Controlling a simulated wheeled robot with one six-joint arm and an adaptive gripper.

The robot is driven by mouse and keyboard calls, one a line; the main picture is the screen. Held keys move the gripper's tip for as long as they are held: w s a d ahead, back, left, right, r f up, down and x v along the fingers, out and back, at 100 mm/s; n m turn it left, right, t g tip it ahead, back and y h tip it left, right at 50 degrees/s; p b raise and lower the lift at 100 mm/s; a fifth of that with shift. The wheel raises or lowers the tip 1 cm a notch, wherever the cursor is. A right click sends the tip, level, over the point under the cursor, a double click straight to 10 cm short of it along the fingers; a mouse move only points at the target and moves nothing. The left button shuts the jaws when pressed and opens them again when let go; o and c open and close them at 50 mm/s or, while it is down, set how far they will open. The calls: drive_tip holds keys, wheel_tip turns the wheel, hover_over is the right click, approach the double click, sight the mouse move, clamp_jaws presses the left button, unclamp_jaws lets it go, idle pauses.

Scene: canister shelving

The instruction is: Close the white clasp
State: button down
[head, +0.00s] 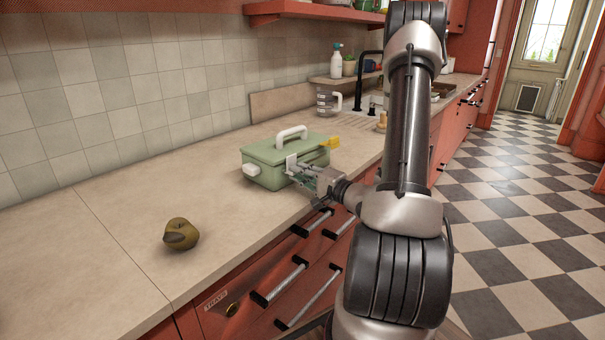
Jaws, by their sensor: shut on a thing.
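A pale green box (262,160) with a lid and a white carrying handle (291,132) sits on the counter. A white clasp (291,164) stands upright at its front side, right at my gripper's tips. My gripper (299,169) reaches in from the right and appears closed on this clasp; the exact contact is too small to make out. Another white fitting (251,170) sticks out at the box's left end. A yellow clasp (330,143) juts out at the right end. The lid appears to lie down on the box.
A dark olive duck-like object (181,235) sits on the counter (110,250) at the front left, with free room around it. Drawer handles (280,284) project below the counter edge. A clear jug (327,101) and a black tap (364,80) stand behind the box.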

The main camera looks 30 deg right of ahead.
drive_tip(key=c, duration=1.5)
unclamp_jaws()
drive_tip(key=v, duration=1.2)
drive_tip(key=shift+a, duration=0.1)
